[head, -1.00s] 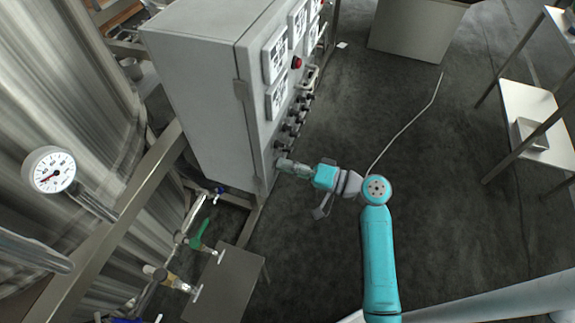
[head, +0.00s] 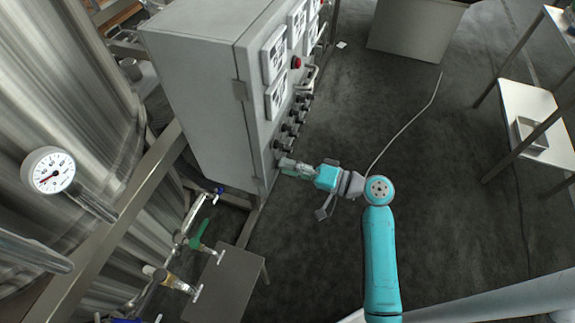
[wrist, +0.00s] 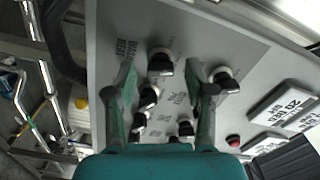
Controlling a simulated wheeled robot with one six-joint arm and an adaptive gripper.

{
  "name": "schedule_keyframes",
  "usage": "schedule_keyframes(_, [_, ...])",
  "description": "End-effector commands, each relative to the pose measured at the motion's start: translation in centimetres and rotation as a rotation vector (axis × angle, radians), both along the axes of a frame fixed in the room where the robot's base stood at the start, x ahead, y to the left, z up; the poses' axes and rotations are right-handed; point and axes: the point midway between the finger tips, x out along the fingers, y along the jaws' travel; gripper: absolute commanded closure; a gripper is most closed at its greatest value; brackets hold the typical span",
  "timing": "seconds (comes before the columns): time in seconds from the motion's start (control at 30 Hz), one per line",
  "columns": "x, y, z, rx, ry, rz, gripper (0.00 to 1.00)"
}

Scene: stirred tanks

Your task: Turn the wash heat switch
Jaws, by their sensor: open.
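The grey control cabinet (head: 225,100) has a column of black switches on its front. In the wrist view, a black switch (wrist: 161,63) on a pale collar sits beside an upside-down label (wrist: 129,48) that appears to read WASH HEAT. My gripper (wrist: 163,82) is open, with one finger on each side of this switch in the picture. Whether the fingertips touch the switch or panel is not clear. In the head view my gripper (head: 288,167) is at the cabinet's lower front, where it partly hides the lowest switches.
Several other black switches, one of them to the right (wrist: 226,80), sit close around. A red button (head: 296,62) and display panels (head: 276,100) are higher on the cabinet. A small bench (head: 225,285) and a green-handled valve (head: 199,235) stand left of the arm.

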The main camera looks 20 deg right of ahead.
Motion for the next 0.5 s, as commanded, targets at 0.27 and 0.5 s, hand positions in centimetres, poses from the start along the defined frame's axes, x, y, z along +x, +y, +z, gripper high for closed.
schedule_keyframes(0.27, [-3.1,-3.3,0.0,0.001,0.0,-0.007,0.46])
schedule_keyframes(0.5, [-5.9,-6.0,0.0,0.001,0.001,-0.005,0.46])
